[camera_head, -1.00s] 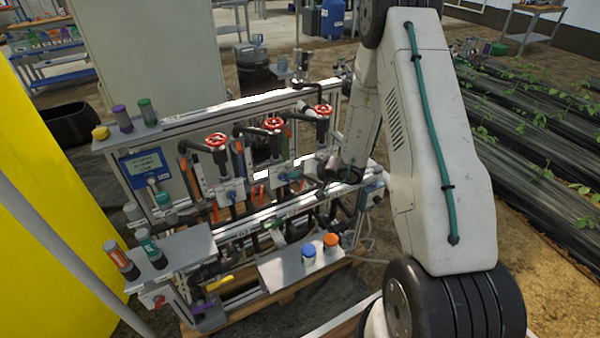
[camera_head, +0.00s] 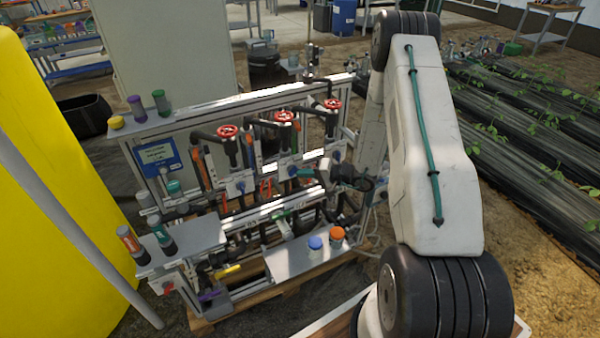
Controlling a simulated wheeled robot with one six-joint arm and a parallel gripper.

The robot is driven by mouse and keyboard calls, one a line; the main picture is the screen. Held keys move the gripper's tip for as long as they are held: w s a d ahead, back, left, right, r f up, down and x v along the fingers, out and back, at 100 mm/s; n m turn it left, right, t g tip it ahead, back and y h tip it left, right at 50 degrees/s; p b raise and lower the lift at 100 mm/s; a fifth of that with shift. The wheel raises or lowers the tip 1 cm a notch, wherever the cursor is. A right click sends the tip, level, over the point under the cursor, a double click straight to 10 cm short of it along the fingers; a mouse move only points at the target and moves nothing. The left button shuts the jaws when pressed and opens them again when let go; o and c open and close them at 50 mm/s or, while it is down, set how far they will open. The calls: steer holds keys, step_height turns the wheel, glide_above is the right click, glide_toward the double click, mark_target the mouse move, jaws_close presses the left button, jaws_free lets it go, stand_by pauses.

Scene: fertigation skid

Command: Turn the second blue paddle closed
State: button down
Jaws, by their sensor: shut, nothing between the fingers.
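A row of blue valve paddles sits on pale bodies along the middle of the skid. The first blue paddle (camera_head: 240,186) is at the left, below the left red handwheel. The second blue paddle (camera_head: 291,170) is below the middle handwheel, small and partly covered by a teal piece, so its exact angle is hard to tell. A third blue paddle (camera_head: 336,156) is further right. My gripper (camera_head: 322,184) is dark and small in the picture, shut and empty, just right of the second paddle. I cannot tell whether it touches anything.
Red handwheels, such as the middle one (camera_head: 284,117), stand above the paddles. A yellow lever (camera_head: 228,271) is low at the left. A yellow tank (camera_head: 50,200) stands far left.

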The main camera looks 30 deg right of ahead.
steer(key=shift+a+f+m+t+y, duration=0.2)
steer(key=shift+m+t+y, duration=0.4)
steer(key=shift+y, duration=0.4)
steer(key=shift+f, duration=0.1)
steer(key=shift+a+f, duration=0.15)
